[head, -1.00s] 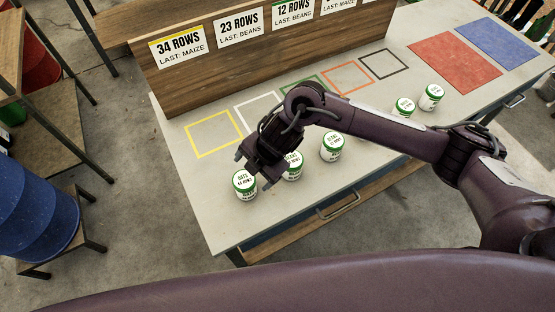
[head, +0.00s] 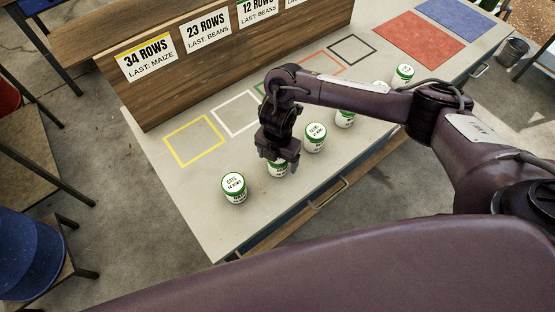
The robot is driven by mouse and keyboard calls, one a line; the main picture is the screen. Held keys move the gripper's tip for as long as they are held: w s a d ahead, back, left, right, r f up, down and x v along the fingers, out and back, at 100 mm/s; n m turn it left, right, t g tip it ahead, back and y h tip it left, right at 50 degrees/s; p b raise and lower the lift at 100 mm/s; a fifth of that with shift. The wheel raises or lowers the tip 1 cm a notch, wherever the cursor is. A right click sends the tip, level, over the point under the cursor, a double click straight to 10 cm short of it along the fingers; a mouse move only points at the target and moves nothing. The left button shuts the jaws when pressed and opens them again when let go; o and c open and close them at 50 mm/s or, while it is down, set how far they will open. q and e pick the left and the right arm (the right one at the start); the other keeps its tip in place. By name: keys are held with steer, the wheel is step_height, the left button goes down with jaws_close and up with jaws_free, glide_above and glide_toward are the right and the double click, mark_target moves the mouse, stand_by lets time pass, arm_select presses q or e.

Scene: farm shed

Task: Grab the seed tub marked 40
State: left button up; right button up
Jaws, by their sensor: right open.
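Several small white seed tubs with green lids stand in a row along the near side of the bench. The leftmost tub (head: 234,190) stands clear, and its printing is too small to read surely. My right gripper (head: 279,160) points down, open, over the second tub (head: 278,172) and hides its upper part. I cannot tell whether the fingers touch it. A third tub (head: 315,139) and a fourth tub (head: 345,119) stand to the right. The far tub (head: 403,75) is beyond my arm. I cannot tell which tub is marked 40. My left gripper is out of view.
The pale bench (head: 180,205) has a yellow outlined square (head: 168,147) and other coloured outlines behind the tubs. A wooden board (head: 200,75) with row signs stands at the back. A red mat (head: 413,38) and a blue mat (head: 460,18) lie at the far right.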

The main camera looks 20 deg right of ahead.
steer(key=shift+d+f, duration=0.1)
steer(key=shift+f, duration=0.2)
steer(key=c, duration=1.1)
steer(key=shift+c, duration=0.2)
steer(key=shift+r, duration=0.15)
